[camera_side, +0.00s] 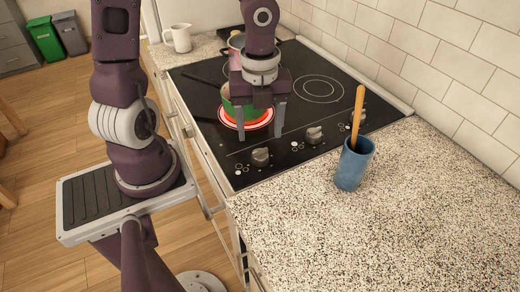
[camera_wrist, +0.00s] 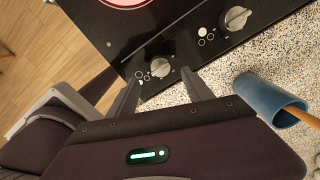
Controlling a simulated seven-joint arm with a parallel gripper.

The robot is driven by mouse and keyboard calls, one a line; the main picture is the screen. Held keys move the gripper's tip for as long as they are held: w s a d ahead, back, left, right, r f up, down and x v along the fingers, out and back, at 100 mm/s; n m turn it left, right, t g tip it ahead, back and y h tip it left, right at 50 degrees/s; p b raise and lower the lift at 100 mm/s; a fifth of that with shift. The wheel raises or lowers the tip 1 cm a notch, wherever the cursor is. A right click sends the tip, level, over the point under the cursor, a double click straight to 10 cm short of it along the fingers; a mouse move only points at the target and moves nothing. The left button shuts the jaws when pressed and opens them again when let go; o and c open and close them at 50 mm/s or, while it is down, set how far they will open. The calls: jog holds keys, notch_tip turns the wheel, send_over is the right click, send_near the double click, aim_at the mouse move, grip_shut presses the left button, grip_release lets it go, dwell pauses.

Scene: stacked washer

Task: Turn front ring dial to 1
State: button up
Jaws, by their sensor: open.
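The cooktop has a row of grey dials along its near edge. The left dial (camera_side: 261,156) is closest to my gripper (camera_side: 260,131). In the wrist view this dial (camera_wrist: 160,67) lies between the two fingertips of my gripper (camera_wrist: 160,78) as seen from above. My gripper is open and points down. In the side view the tips appear above and behind the dial, with no contact visible. The front ring (camera_side: 246,122) glows red under a green pot (camera_side: 238,106). The dial's pointer and numbers are too small to read.
A middle dial (camera_side: 313,134) and a right dial (camera_side: 358,115) stand along the same edge. A blue cup (camera_side: 353,166) with a wooden utensil (camera_side: 357,112) stands on the speckled counter (camera_side: 400,225). Another pot (camera_side: 236,40) and a white jug (camera_side: 180,38) are farther back.

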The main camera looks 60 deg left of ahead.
aim_at(260, 151)
notch_tip(260, 151, down, 7)
jog(key=shift+f, duration=0.1)
grip_shut()
dwell(0.3)
jog(key=n, duration=0.5)
jog(key=shift+n, duration=0.3)
jog(key=n, duration=1.1)
jog(key=shift+n, duration=0.4)
jog(key=n, duration=0.5)
jog(key=shift+n, duration=0.7)
